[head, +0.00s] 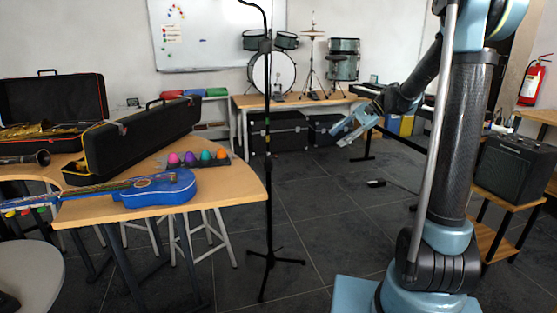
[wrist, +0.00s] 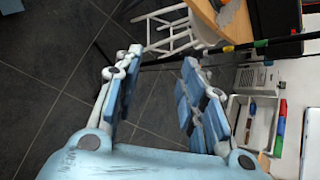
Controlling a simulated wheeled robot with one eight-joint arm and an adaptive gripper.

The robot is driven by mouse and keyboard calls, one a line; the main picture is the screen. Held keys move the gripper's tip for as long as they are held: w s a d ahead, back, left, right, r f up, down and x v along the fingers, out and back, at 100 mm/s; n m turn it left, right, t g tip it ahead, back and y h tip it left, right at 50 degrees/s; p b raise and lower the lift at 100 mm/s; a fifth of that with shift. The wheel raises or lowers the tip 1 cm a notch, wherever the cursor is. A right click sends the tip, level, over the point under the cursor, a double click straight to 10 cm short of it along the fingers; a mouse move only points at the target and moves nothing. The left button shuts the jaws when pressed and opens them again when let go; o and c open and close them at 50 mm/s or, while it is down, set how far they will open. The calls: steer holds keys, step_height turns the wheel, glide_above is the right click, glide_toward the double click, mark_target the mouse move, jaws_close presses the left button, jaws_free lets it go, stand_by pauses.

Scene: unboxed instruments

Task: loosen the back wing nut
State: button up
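No wing nut can be made out in either view; any such part is too small or hidden. My gripper (head: 357,127) is held up in the air at the middle right of the head view, in front of the drum kit. In the wrist view its two fingers (wrist: 160,75) are spread apart with nothing between them. A cymbal stand (head: 312,60) stands among the drums at the back wall. A tall black microphone stand (head: 268,190) stands on the floor left of my gripper, apart from it.
A wooden table (head: 255,195) at left holds a blue ukulele (head: 158,190), a long black case (head: 135,145) and several egg shakers (head: 190,158). An amplifier (head: 515,168) stands at right on a wooden stand. The dark tiled floor between is mostly clear.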

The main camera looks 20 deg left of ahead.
steer(key=w+a+f+m+g+y, duration=0.1)
steer(key=w+a+f+g+y, duration=0.1)
steer(key=w+a, duration=0.4)
steer(key=m+g+y, duration=0.1)
steer(key=g+y, duration=0.2)
steer(key=g, duration=0.2)
glide_toward(276, 157)
steer(key=x, duration=0.8)
steer(key=shift+w+a+f, duration=0.15)
steer(key=shift+a+f, duration=0.1)
steer(key=shift+a, duration=0.2)
steer(key=c, duration=0.7)
steer(key=shift+a, duration=0.2)
steer(key=shift+d, duration=0.15)
